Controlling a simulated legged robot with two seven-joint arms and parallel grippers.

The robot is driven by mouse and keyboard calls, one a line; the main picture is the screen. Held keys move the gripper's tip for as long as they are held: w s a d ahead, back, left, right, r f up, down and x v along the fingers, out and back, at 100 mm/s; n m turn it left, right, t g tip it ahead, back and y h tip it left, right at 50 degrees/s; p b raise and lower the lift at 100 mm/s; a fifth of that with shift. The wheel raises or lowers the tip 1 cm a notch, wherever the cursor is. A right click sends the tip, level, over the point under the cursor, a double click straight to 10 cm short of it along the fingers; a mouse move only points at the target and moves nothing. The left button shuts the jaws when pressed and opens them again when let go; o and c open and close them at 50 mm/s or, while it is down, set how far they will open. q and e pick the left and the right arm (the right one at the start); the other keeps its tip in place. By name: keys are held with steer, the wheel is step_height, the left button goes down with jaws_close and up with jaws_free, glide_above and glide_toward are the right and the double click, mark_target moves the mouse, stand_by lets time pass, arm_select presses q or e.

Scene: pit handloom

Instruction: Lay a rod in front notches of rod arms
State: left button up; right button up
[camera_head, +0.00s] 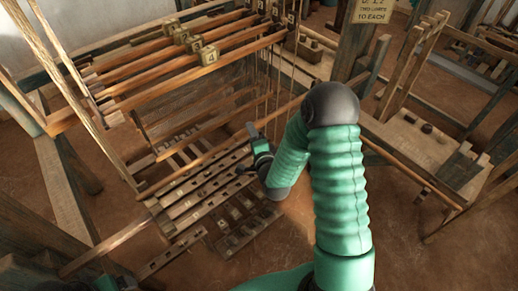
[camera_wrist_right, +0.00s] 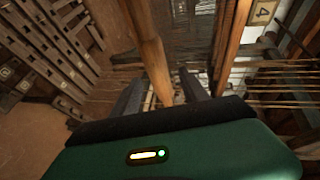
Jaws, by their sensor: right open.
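My right gripper (camera_head: 252,132) reaches into the front of the loom, and its open fingers (camera_wrist_right: 163,95) show in the right wrist view. A pale wooden rod (camera_wrist_right: 148,45) runs down the wrist picture to the gap between the fingers. I cannot tell whether they touch it. In the head view a long wooden rod (camera_head: 165,182) slants along the loom's front, passing close to the gripper. Several more wooden rods (camera_head: 150,75) span the loom frame above. The front notches of the rod arms cannot be made out. A small teal and dark piece at the bottom left may be my left gripper (camera_head: 118,283).
Slotted bars with numbered tags (camera_head: 235,225) lie low in front of the loom. A numbered block (camera_head: 208,55) sits on the upper rods. Vertical cords hang close behind the right gripper. A wooden bench (camera_head: 425,150) stands at the right, with brown floor before it.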

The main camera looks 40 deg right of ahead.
steer(key=p+v, duration=1.2)
steer(key=v, duration=0.3)
steer(key=shift+p, duration=0.4)
steer(key=shift+f, duration=0.1)
